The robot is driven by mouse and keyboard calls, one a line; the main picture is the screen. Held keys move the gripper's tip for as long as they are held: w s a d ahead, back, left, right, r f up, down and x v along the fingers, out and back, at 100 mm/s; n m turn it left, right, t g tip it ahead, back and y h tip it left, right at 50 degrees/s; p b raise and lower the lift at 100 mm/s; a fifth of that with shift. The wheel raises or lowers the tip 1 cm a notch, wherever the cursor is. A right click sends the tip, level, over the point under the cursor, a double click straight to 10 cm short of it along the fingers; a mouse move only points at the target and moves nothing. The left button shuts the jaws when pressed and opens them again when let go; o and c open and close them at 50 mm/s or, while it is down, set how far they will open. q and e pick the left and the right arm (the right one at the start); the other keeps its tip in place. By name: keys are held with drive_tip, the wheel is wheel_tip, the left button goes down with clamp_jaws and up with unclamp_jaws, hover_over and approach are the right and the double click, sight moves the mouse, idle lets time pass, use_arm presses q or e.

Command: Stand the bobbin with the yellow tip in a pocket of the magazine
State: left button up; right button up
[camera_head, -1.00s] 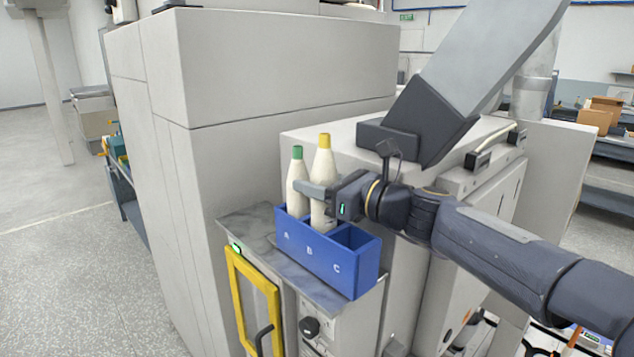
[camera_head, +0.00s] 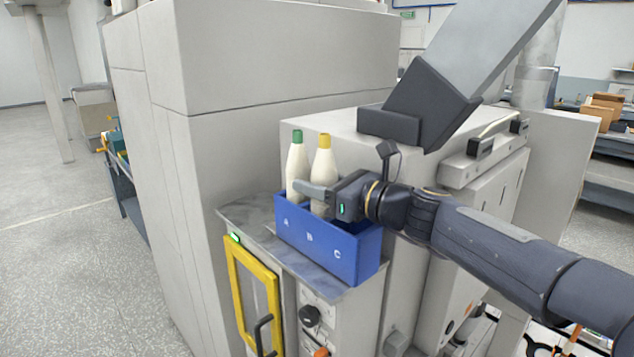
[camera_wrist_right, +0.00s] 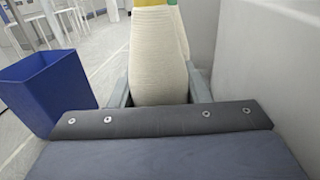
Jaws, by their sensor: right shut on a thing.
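The yellow-tipped bobbin (camera_head: 323,165), cream and cone-shaped, stands upright with its lower end inside the blue magazine (camera_head: 310,244), around the middle pocket marked B. Its foot is hidden by the front wall, so I cannot tell whether it touches the pocket floor. My right gripper (camera_head: 318,194) is shut on it just above the rim; the right wrist view shows the bobbin (camera_wrist_right: 155,60) between the fingers. The green-tipped bobbin (camera_head: 297,168) stands upright to its left, at pocket A. Pocket C (camera_head: 352,238) appears empty. My left gripper is not in view.
The magazine stands on a grey ledge (camera_head: 249,217) in front of a pale machine body (camera_head: 350,120). A yellow-framed door (camera_head: 236,295) and a black knob (camera_head: 310,316) are below the ledge. A sloping grey machine arm (camera_head: 430,95) hangs above right.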

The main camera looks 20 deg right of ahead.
drive_tip(key=o, duration=1.1)
drive_tip(key=shift+f, duration=0.1)
drive_tip(key=v, duration=0.8)
drive_tip(key=shift+b, duration=0.4)
